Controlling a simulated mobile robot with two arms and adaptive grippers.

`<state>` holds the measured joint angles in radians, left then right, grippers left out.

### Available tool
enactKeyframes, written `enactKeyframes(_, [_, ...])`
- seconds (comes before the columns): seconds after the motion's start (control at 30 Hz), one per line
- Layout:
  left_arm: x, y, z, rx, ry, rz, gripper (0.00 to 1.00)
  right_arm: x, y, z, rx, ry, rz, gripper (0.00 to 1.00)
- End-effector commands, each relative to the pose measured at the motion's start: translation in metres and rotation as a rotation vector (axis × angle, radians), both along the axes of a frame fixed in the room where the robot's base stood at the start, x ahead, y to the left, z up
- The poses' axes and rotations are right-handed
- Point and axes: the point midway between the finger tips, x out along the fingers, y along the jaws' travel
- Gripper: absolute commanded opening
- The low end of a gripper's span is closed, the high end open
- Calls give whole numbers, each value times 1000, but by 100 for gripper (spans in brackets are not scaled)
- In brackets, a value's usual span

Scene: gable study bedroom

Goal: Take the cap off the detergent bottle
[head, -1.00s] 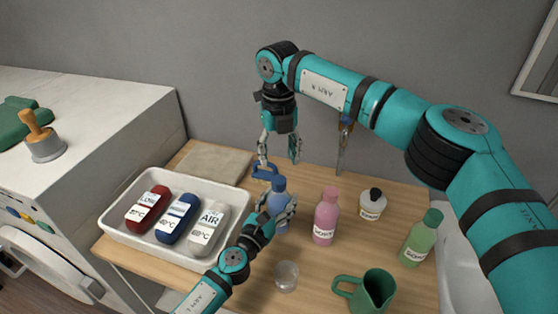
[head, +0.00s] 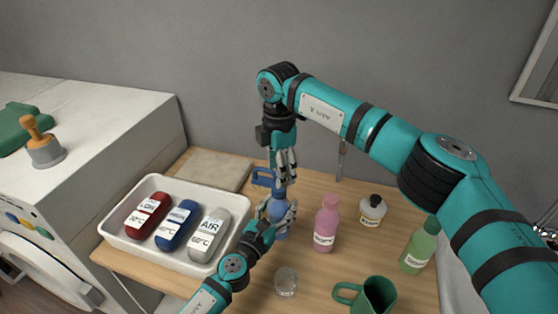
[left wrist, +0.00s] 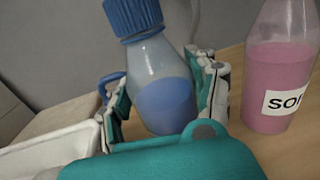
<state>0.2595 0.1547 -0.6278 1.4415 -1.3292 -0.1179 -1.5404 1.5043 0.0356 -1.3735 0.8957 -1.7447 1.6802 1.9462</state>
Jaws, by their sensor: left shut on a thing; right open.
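The detergent bottle (left wrist: 165,98) is translucent with blue liquid and stands on the wooden table; it also shows in the head view (head: 279,229). Its ribbed blue cap (left wrist: 134,14) is on the neck in the left wrist view. My left gripper (head: 277,214) is shut on the bottle's body, one finger on each side. My right gripper (head: 284,177) points down directly over the bottle's top, its fingers open around or just above the cap. The fingers partly hide the cap in the head view, so contact cannot be told.
A pink bottle (head: 325,226) stands close on the right. A blue handle-like object (head: 262,178) is behind.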

Motion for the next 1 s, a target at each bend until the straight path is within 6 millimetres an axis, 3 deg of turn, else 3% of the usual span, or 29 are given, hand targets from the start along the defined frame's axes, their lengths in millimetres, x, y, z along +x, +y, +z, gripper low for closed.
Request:
enactKeyframes(0.3, [0, 0, -2, 2, 2, 0, 0, 0, -1, -47, -1, 2, 1, 53])
enactKeyframes(0.7, [0, 0, -2, 2, 2, 0, 0, 0, 0, -56, -1, 0, 2, 53])
enactKeyframes(1.0, [0, 0, -2, 2, 2, 0, 0, 0, 0, -55, 0, 0, 2, 17])
